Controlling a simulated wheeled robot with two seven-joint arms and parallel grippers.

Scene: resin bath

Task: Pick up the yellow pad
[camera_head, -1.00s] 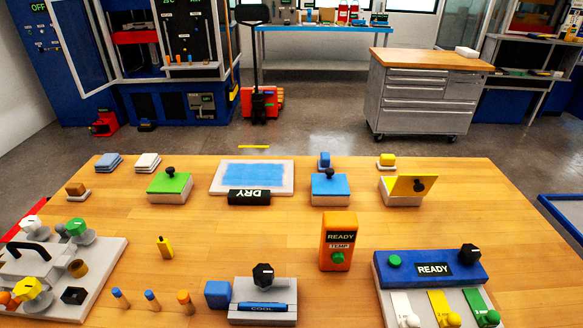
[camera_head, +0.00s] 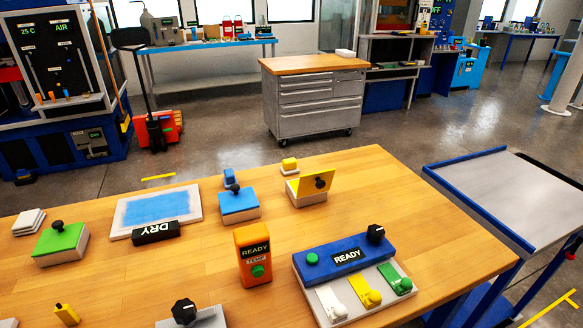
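The yellow pad (camera_head: 289,163) is a small yellow block at the far edge of the wooden table (camera_head: 390,225), resting on a small white base. A white box with a raised yellow lid and a black knob (camera_head: 316,184) stands just in front of it, to its right. Neither of my grippers is in view.
A small blue block (camera_head: 229,177) and a blue-lidded box (camera_head: 239,205) stand left of the pad. An orange READY TEMP unit (camera_head: 253,255) and a blue READY panel (camera_head: 345,257) are nearer. A grey cart (camera_head: 510,195) stands right of the table. The table's right part is clear.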

